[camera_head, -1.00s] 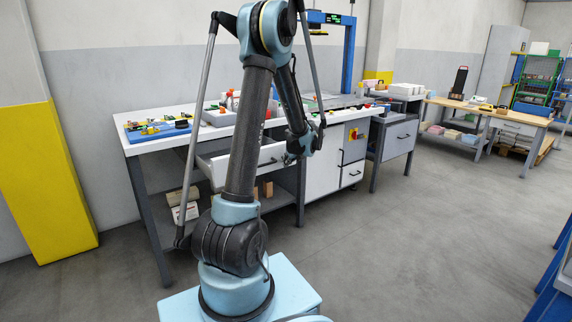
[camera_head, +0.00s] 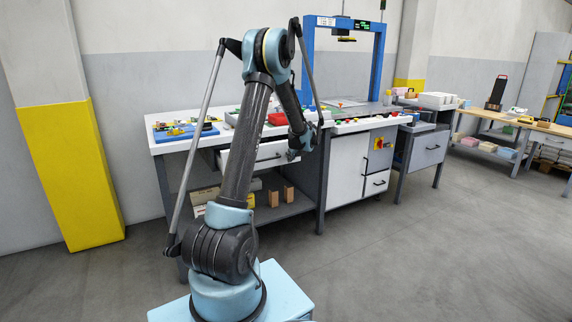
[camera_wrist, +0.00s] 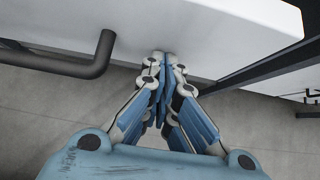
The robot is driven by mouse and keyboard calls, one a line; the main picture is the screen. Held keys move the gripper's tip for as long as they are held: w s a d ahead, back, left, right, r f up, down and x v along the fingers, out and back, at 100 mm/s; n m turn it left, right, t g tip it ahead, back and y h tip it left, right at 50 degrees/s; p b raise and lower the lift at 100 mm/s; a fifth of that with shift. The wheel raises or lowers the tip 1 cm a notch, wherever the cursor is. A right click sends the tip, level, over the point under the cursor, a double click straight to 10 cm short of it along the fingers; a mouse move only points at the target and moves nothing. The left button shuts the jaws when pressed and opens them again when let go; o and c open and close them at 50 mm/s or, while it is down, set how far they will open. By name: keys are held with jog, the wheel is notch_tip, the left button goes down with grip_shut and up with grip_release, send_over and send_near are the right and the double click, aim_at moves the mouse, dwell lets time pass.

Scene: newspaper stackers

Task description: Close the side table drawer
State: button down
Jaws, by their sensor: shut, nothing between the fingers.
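A white drawer (camera_head: 268,155) with a dark bar handle sits under the left end of the white-topped table (camera_head: 165,147). It looks partly pulled out, but my arm hides part of it and I cannot tell how far. My gripper (camera_head: 293,155) is at the right part of the drawer front. In the wrist view my gripper (camera_wrist: 165,57) is shut and empty, its fingertips at the lower edge of the white drawer front (camera_wrist: 205,30). They look touching or very close. The dark handle (camera_wrist: 95,62) is to the left of the fingers, apart from them.
A lower shelf (camera_head: 265,212) under the table holds boxes. A white cabinet (camera_head: 345,170) with red and yellow switch is right of the drawer. The floor in front is clear.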

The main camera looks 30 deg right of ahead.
aim_at(283, 152)
jog(key=w, duration=0.9)
jog(key=shift+w+d, duration=0.25)
jog(key=shift+w, duration=0.4)
jog(key=shift+w+r, duration=0.1)
jog(key=shift+s+a, duration=0.1)
jog(key=shift+s, duration=0.5)
jog(key=s, duration=0.3)
jog(key=shift+a, duration=0.2)
jog(key=v, duration=1)
jog(key=shift+s+d, duration=0.2)
